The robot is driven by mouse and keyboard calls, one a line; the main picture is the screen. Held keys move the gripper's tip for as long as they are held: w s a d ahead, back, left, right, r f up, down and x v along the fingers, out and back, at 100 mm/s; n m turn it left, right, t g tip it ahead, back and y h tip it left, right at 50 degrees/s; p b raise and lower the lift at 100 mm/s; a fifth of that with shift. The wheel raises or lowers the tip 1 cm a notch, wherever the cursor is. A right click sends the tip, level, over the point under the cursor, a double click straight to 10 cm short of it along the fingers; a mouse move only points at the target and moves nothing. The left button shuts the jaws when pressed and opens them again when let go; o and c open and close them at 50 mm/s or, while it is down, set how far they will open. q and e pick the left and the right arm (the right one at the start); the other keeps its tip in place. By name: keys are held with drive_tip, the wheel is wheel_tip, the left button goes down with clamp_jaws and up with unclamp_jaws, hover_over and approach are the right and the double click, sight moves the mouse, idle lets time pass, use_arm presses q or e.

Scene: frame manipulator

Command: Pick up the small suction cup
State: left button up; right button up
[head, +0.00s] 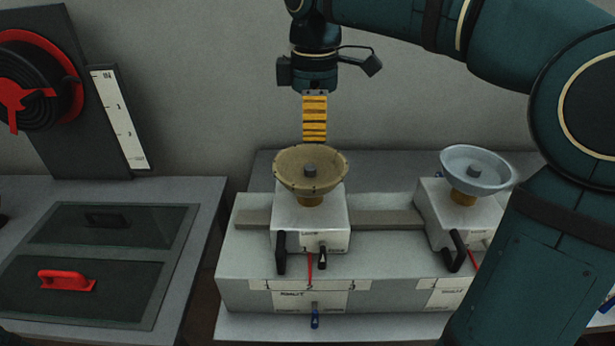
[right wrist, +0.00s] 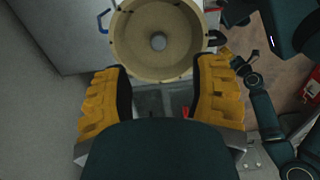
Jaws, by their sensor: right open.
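Two bowl-shaped cups stand on white mounts on a grey bench unit in the head view: a tan one (head: 310,168) in the middle and a pale blue-grey one (head: 476,168) to the right. I cannot tell by size which is the small suction cup. My right gripper (head: 314,140) points down just above and behind the tan cup, with yellow ribbed fingers. In the right wrist view the fingers are apart and empty, with the tan cup (right wrist: 155,35) beyond their tips.
The mounts (head: 310,220) have black handles and sit along a grey rail (head: 385,220). At the left stand a bench with dark lids (head: 90,290), a red handle (head: 66,281) and a red-black reel (head: 35,80). A wall is close behind.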

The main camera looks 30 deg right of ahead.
sight(311, 166)
wheel_tip(311, 166, down, 5)
drive_tip(key=shift+w+r+b, duration=0.1)
drive_tip(key=shift+r+b, duration=0.1)
drive_tip(key=shift+b, duration=0.35)
wheel_tip(311, 166, down, 5)
drive_tip(key=shift+w+a+f+b, duration=0.1)
drive_tip(key=shift+w+b, duration=0.05)
drive_tip(key=shift+b, duration=0.85)
clamp_jaws()
